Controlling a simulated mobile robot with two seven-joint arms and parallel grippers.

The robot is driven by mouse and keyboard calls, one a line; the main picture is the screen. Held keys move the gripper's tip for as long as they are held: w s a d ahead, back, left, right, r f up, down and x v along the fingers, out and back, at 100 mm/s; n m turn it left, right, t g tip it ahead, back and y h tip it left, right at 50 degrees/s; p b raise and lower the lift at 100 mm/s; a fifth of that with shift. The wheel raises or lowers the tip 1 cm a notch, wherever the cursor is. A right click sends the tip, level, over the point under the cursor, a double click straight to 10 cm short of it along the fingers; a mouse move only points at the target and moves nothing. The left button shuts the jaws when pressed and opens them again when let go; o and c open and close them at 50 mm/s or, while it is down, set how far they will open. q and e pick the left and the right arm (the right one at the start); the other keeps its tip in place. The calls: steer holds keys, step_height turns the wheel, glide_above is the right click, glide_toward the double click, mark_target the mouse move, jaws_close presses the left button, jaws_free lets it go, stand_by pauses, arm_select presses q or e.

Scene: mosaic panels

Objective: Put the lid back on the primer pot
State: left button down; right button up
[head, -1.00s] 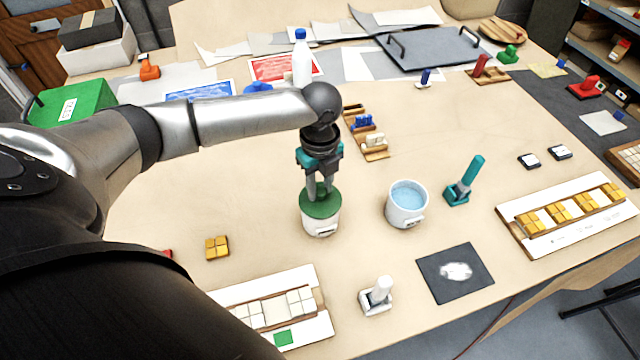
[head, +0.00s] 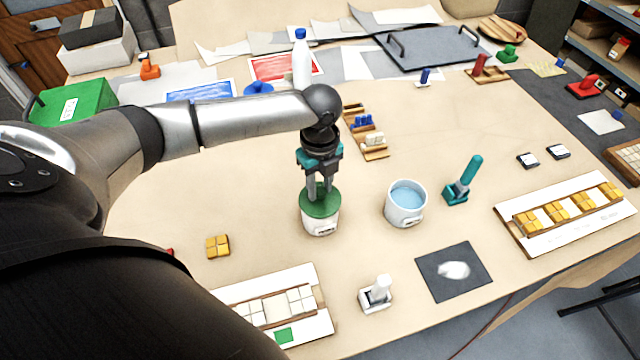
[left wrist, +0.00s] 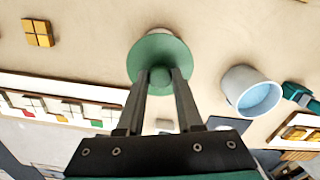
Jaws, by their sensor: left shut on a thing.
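The green lid (head: 320,203) rests on or just at the top of the white primer pot (head: 321,224), near the middle of the table. In the left wrist view the lid (left wrist: 158,58) looks like a round green disc with a knob between the fingers. My left gripper (head: 319,190) points down from above and is shut on the lid's knob. Whether the lid is fully seated cannot be told, as it covers the pot's mouth. My right gripper is in neither view.
A white pot of blue liquid (head: 406,204) stands close to the right. A teal-handled tool (head: 461,182) is beyond it. A white-handled tool (head: 376,294) and a dark mat (head: 454,272) lie nearer. A mosaic panel (head: 316,328) is at front left. Table left of the pot is mostly clear.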

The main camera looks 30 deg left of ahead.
arm_select(q)
steer(key=shift+p, duration=0.4)
steer(key=shift+f+p, duration=0.1)
steer(key=shift+p, duration=0.2)
stand_by(1.0)
steer(key=shift+p, duration=0.35)
stand_by(0.6)
jaws_free()
stand_by(0.6)
